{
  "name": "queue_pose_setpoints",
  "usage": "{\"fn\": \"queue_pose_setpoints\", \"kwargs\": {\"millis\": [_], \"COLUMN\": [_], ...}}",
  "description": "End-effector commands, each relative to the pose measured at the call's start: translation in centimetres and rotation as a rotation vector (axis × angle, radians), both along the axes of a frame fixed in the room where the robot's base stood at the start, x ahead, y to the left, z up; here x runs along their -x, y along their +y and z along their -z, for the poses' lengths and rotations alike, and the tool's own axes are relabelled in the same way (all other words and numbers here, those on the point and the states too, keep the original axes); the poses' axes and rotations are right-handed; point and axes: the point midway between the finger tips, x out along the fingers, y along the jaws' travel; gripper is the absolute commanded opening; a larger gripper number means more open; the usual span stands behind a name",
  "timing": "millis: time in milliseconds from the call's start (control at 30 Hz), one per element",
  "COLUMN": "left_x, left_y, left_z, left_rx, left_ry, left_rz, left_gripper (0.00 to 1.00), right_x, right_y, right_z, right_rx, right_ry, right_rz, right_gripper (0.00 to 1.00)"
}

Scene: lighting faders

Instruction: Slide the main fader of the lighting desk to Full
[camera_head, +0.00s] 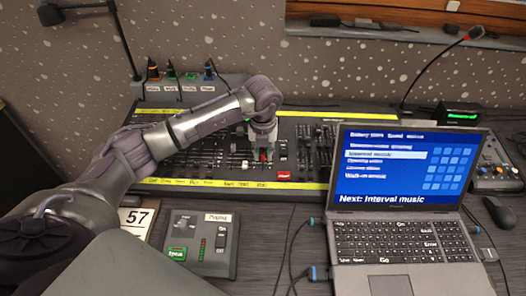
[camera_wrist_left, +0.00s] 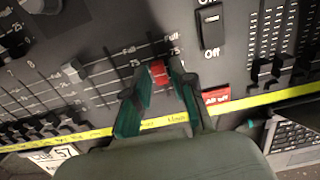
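The lighting desk (camera_head: 305,185) is a long dark panel with yellow label strips along its edges. The main fader has a red cap (camera_wrist_left: 158,73), which also shows in the head view (camera_head: 263,156). In the left wrist view the cap sits near the 75 mark of its scale, below the Full mark. My left gripper (camera_wrist_left: 160,74) comes down from above, with one green-padded finger on each side of the cap. The fingertips appear to touch it; the exact contact is hard to see. The right gripper is not in view.
A fader with a pale cap (camera_wrist_left: 73,70) stands beside the main one. An On/Off switch (camera_wrist_left: 209,27) and a red All off button (camera_wrist_left: 216,97) are close to the gripper. An open laptop (camera_head: 405,180) overlaps the desk's right part. A small panel (camera_head: 203,240) lies in front.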

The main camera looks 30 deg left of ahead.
Motion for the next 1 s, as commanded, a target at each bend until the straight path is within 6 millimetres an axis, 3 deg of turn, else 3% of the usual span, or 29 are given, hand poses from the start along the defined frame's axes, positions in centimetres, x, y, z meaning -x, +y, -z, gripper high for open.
{"fn": "queue_pose_setpoints", "kwargs": {"millis": [33, 100, 133, 1000], "left_x": [0.0, 0.0, 0.0, -2.7], "left_y": [0.0, 0.0, 0.0, 1.3], "left_z": [0.0, 0.0, 0.0, -0.3], "left_rx": [0.0, 0.0, 0.0, -0.001], "left_ry": [0.0, 0.0, 0.0, -0.001], "left_rz": [0.0, 0.0, 0.0, 0.001], "left_gripper": [0.13, 0.01, 0.0, 0.0], "right_x": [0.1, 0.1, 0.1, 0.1], "right_y": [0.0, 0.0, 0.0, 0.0], "right_z": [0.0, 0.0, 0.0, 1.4], "right_rx": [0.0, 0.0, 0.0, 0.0], "right_ry": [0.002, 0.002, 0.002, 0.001], "right_rz": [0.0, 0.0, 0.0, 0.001], "right_gripper": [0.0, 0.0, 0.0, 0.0]}}
